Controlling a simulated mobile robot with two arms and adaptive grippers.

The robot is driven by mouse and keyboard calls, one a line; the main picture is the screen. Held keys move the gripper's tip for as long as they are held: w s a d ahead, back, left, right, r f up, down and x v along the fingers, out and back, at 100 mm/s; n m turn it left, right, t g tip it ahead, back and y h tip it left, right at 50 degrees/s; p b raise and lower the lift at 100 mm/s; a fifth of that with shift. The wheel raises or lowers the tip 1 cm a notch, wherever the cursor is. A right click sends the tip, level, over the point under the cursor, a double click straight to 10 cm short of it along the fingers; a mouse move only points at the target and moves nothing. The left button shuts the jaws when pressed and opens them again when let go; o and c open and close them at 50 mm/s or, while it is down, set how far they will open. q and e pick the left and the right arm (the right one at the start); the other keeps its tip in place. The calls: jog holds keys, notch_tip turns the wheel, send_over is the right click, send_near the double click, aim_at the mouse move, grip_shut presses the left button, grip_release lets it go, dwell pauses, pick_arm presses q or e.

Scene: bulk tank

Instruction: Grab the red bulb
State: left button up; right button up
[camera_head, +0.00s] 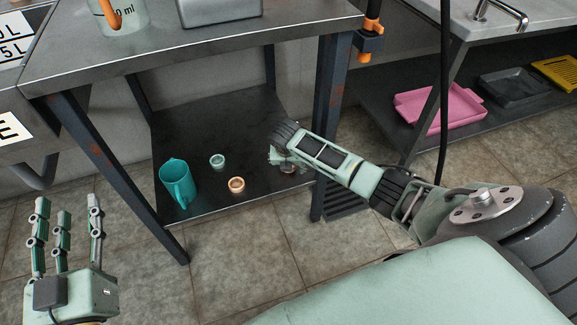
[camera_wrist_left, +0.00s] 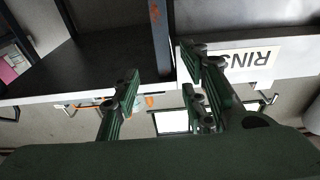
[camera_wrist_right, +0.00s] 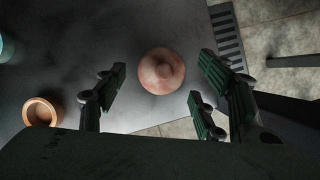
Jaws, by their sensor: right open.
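The red bulb (camera_wrist_right: 161,70) is a round, pinkish-red knob seen from above in the right wrist view, on or over the dark lower shelf (camera_wrist_right: 90,75). My right gripper (camera_wrist_right: 160,95) is open, with fingers on either side of the bulb in that view; I see no contact. In the head view my right arm reaches in from the right, and its hand (camera_head: 284,160) is over the right end of the shelf, hiding the bulb. My left gripper (camera_head: 67,225) is open and empty at the lower left, fingers pointing up; it also shows empty in the left wrist view (camera_wrist_left: 160,85).
A teal mug (camera_head: 178,184), a small pale green cup (camera_head: 217,162) and a small orange cup (camera_head: 237,185) stand on the lower shelf. Table legs (camera_head: 327,120) and the tabletop (camera_head: 170,50) bound the space. A pink tray (camera_head: 440,108) lies on the right shelf.

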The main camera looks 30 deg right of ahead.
jog(key=shift+b+x, duration=0.4)
jog(key=shift+x, duration=0.55)
pick_arm(q)
jog(key=r+t, duration=0.1)
jog(key=r, duration=0.1)
jog(key=s+r+t+h, duration=0.1)
jog(key=r+t, duration=0.1)
jog(key=r, duration=0.1)
jog(key=shift+s+d+r, duration=0.15)
jog(key=shift+d, duration=0.05)
pick_arm(e)
jog(key=shift+c, duration=0.5)
jog(key=c, duration=0.9)
jog(key=shift+r, duration=0.15)
